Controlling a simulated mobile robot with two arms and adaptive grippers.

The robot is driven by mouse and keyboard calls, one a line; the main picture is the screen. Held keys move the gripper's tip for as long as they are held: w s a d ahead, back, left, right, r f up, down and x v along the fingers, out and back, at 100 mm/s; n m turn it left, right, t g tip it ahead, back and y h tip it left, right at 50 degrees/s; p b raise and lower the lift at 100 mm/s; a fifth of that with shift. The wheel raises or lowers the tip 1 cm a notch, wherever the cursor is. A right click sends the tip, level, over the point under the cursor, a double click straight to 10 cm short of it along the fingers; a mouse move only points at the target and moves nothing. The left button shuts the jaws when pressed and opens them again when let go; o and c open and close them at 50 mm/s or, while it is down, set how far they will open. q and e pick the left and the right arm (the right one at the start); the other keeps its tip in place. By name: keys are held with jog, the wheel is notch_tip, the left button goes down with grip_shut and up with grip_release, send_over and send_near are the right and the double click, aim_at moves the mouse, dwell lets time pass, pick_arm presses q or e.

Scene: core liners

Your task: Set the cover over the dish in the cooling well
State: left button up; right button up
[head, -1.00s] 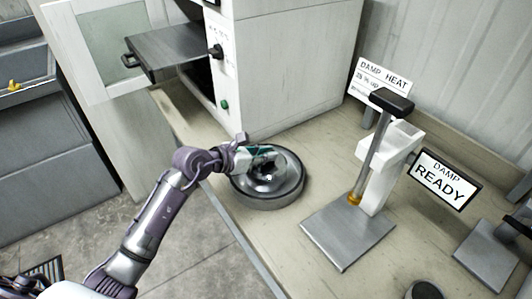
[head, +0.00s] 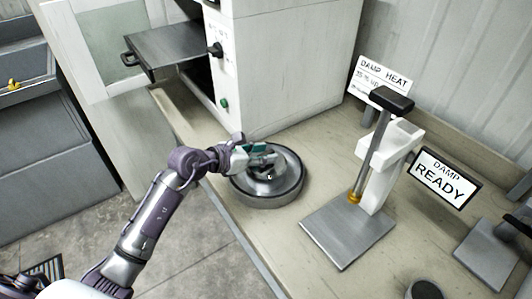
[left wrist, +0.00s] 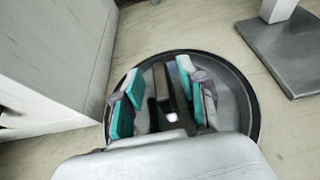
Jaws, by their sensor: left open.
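The round metal cooling well (head: 268,200) stands on the bench in front of the white oven and also fills the middle of the left wrist view (left wrist: 246,82). My left gripper (head: 266,157) is over it. In the left wrist view its teal-padded fingers (left wrist: 157,98) are apart, with a dark upright shape and a small bright spot between them. Shiny grey surfaces show inside the well's rim around the fingers. I cannot tell the cover from the dish there; the gripper hides much of the middle. My right gripper is out of view.
The white oven (head: 290,75) stands close behind the well, its door open and a dark shelf (head: 170,50) sticking out. To the right is a stand with a metal base plate (head: 347,228) and a "DAMP READY" sign (head: 443,180). Bench between well and stand is clear.

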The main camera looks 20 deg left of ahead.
pick_arm(q)
jog(key=b+v, duration=0.1)
jog(key=v, duration=1)
jog(key=shift+b, duration=0.3)
jog(key=shift+s, duration=0.1)
